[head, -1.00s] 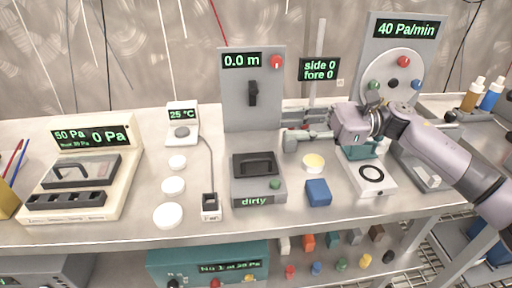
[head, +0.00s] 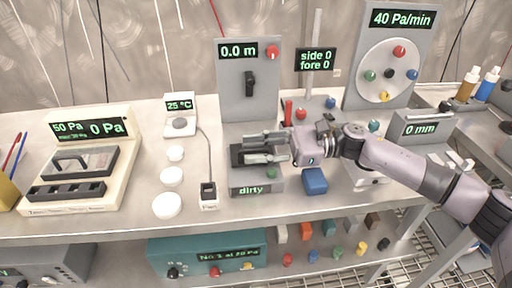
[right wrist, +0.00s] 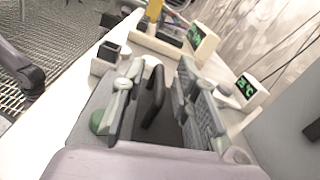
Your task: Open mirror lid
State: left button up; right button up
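The grey box labelled "dirty" (head: 256,189) stands mid-bench with a dark lid (head: 237,158) on top, which looks shut. I take this as the mirror lid. The lid's black handle (right wrist: 155,97) shows in the right wrist view. My right gripper (head: 250,149) is over the lid. In the right wrist view its two fingers (right wrist: 158,105) are apart, one on each side of the handle, with gaps visible. The gripper hides much of the lid in the head view. A green button (head: 271,173) sits on the box front. My left gripper is not in view.
A blue block (head: 315,181) lies right of the box, under my right arm. White discs (head: 167,205) and a small black-topped holder (head: 208,196) stand to the left. A grey panel reading 0.0 m (head: 250,90) rises behind the box.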

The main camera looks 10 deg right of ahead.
jog(key=shift+a, duration=0.1)
jog(key=shift+c, duration=0.5)
grip_shut()
dwell(0.4)
